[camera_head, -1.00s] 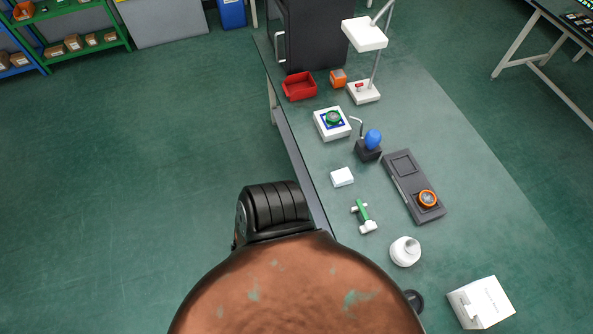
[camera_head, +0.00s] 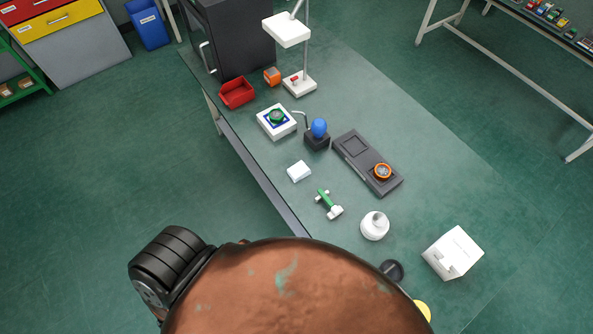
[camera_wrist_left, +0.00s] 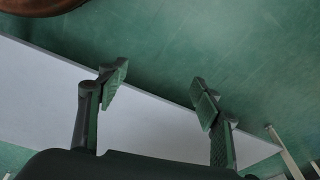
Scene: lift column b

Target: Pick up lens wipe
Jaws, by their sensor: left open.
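A small white folded pad (camera_head: 299,171), which looks like the lens wipe, lies flat on the green bench top (camera_head: 437,151) near its left edge in the head view. My left gripper (camera_wrist_left: 160,92) shows in the left wrist view with its two fingers wide apart and nothing between them. It faces a pale flat panel and a green surface; the pad is not in that view. The head view does not show the left gripper's fingers, so its distance from the pad cannot be told. My right gripper is not in view.
Near the pad are a green-handled tool (camera_head: 328,203), a white device with a green disc (camera_head: 276,121), a blue bulb on a black base (camera_head: 318,132) and a dark grey tray (camera_head: 354,147). A white bottle (camera_head: 374,226) and white box (camera_head: 453,252) stand nearer. A lamp (camera_head: 287,31) stands behind.

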